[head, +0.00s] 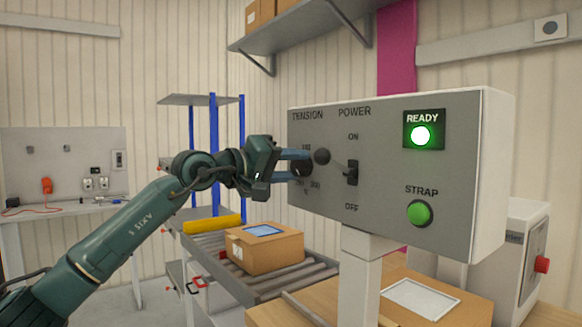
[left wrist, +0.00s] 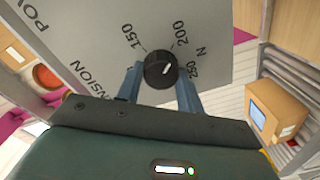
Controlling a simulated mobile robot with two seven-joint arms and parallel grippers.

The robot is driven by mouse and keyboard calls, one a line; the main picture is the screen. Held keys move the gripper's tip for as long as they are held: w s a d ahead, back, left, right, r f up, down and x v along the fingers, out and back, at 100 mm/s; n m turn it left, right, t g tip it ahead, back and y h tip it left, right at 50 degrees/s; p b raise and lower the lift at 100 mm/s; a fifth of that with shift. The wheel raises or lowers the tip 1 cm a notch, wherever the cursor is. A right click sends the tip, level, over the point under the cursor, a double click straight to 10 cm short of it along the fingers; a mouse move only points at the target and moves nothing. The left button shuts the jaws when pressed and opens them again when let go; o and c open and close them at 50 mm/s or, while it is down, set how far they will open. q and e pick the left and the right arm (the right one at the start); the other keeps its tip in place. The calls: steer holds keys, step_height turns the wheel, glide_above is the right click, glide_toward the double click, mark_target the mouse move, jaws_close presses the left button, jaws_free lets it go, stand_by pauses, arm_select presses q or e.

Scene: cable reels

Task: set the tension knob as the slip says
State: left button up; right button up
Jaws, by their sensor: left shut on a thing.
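The tension knob (left wrist: 160,69) is round and black with a white pointer line. In the left wrist view the pointer aims roughly between the 200 and 250 marks; I cannot tell the exact setting. My left gripper (left wrist: 161,88) is shut on the knob, one finger on each side. In the head view the gripper (head: 300,163) reaches the left side of the grey control panel (head: 385,215) and mostly hides the knob and its scale. A white sheet (head: 421,298) lies at the lower right; no writing on it is readable, and I cannot tell if it is the slip.
The power lever (head: 322,156) sticks out close to the right of my left gripper. The READY lamp (head: 421,136) glows green above the green STRAP button (head: 420,213). A cardboard box (head: 275,251) with a blue-edged label sits on a roller conveyor (head: 285,285) below.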

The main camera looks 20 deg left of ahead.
arm_select(q)
steer(key=shift+m, duration=0.4)
steer(key=o, duration=1)
steer(key=b+v, duration=0.3)
steer(key=v, duration=1)
arm_select(e)
steer(key=shift+s+d+f+t, duration=0.1)
steer(key=shift+d+f+t, duration=0.05)
steer(key=shift+f+t, duration=0.2)
